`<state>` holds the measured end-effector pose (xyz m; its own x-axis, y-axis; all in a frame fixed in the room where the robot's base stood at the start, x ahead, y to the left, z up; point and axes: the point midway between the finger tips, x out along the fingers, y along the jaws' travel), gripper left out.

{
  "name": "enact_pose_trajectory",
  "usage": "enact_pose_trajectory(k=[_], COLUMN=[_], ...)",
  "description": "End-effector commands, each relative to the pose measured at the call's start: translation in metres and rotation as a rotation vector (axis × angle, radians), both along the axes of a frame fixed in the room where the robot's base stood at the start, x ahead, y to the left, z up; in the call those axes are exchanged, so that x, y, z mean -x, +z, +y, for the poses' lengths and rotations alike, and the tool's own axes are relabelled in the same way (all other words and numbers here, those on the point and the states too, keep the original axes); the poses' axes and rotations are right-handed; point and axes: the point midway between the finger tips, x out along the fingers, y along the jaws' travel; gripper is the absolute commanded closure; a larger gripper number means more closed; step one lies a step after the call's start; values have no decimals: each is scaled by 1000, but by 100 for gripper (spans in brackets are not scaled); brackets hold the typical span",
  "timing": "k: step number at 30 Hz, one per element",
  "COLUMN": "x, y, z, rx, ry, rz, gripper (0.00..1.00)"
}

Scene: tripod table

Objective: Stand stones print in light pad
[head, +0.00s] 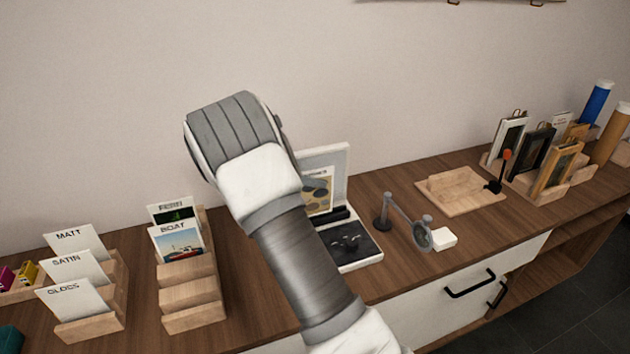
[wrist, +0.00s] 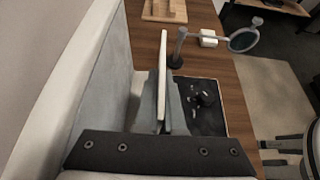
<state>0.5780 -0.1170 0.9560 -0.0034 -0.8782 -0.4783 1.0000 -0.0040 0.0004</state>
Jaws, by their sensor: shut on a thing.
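The stones print (head: 318,193), a card with tan and dark rounded shapes, is upright in front of the white back panel of the light pad (head: 341,163). My arm covers its left part. In the wrist view the print (wrist: 162,75) is a thin pale edge between the fingers of my gripper (wrist: 164,117), which is shut on it.
A magnifier on a stand (head: 387,212) and a white block (head: 443,239) are right of the pad. Wooden card racks (head: 192,295) stand at left, one with a boat card (head: 178,244).

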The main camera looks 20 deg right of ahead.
Motion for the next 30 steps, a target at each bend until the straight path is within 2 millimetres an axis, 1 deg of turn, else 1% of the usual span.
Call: enact_pose_trajectory(k=[15,26,27,29,30], x=[0,0,0,0,0], y=[-22,-24,-24,-24,-24], z=[1,1,1,1,1], rx=[6,7,7,7,7], ry=[0,0,-1,-1,-1], rz=[-1,-2,-2,-2,-2], gripper=[100,100,91,80,73])
